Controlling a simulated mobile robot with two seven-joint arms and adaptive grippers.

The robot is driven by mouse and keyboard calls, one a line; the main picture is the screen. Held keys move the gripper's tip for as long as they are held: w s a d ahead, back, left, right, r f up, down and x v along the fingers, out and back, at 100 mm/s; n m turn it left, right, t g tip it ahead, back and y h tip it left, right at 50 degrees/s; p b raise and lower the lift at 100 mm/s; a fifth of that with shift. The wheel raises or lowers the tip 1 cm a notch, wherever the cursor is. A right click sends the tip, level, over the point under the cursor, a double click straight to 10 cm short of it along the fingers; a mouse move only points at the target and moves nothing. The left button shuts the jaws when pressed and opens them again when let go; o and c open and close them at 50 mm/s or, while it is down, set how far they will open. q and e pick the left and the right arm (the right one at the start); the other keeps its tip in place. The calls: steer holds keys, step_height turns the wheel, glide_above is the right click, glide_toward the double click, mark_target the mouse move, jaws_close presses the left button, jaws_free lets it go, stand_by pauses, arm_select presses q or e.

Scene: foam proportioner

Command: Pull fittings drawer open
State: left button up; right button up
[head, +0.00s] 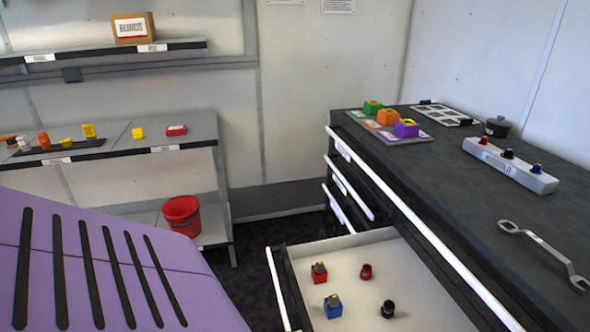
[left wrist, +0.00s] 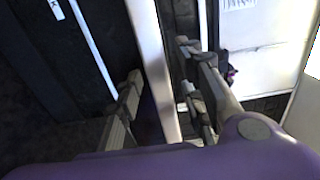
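The fittings drawer (head: 350,242) stands pulled out from the dark cabinet in the head view, its white floor showing. Inside are a red block fitting (head: 319,273), a blue block fitting (head: 333,306), a small red fitting (head: 366,272) and a black fitting (head: 388,309). Its pale bar handle (head: 277,290) runs along the front; the near part is cut off. In the left wrist view, my left gripper (left wrist: 159,78) is open, with one finger on each side of the pale handle bar (left wrist: 155,60). Contact is unclear. My right gripper is in neither view.
The cabinet top (head: 440,170) holds coloured blocks, a white rack (head: 510,165), a black pot (head: 498,127) and a wrench (head: 545,250). Closed drawers with pale handles lie beyond the open one. A red bucket (head: 182,214) stands on the low shelf at left.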

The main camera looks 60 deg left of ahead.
arm_select(q)
steer(key=v, duration=1.1)
steer(key=shift+s, duration=0.35)
steer(key=shift+a, duration=0.1)
